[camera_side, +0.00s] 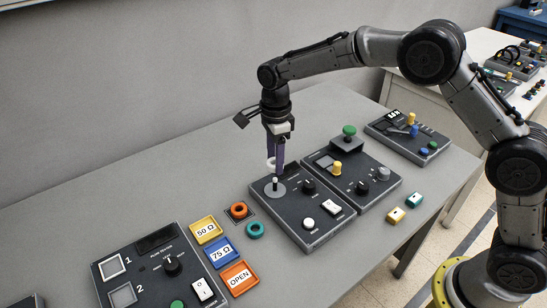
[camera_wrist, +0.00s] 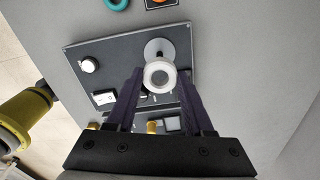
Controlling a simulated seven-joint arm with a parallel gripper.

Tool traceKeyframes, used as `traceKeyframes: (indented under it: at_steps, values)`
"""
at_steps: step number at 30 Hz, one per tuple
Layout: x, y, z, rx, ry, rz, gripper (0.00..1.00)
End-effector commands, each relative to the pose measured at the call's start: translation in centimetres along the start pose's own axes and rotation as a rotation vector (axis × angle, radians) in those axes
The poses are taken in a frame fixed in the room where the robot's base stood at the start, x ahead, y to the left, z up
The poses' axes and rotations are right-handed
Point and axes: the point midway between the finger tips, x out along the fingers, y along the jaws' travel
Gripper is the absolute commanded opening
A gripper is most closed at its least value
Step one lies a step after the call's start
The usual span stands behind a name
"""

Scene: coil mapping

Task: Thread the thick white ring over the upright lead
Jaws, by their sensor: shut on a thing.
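My gripper (camera_side: 275,168) points down above the control box with the upright lead. Its purple fingers are shut on the thick white ring (camera_side: 270,163), which also shows between the fingertips in the wrist view (camera_wrist: 148,77). The upright lead (camera_side: 275,184) is a short post with a pale tip, standing on a round grey disc (camera_side: 281,190) on the box. The ring is close above the lead's tip in the side view. In the wrist view the disc (camera_wrist: 157,44) shows just beyond the ring, which partly hides it. I cannot tell whether the ring and lead are lined up.
The lead's box (camera_side: 318,228) also carries knobs and a switch. A second box (camera_side: 375,195) with a green button stands to its right. An orange ring (camera_side: 239,209), a teal ring (camera_side: 255,230) and labelled trays (camera_side: 240,288) lie to the left. The table behind is clear.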

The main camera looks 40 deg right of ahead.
Motion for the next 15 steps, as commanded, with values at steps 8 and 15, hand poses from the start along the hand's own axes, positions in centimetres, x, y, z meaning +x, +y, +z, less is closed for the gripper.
traceKeyframes:
  at_steps: [8,15]
  values:
    - [2.4,0.1,0.0,-0.001,0.001,0.002,0.00]
    - [4.0,0.1,0.0,-0.001,0.001,0.001,0.00]
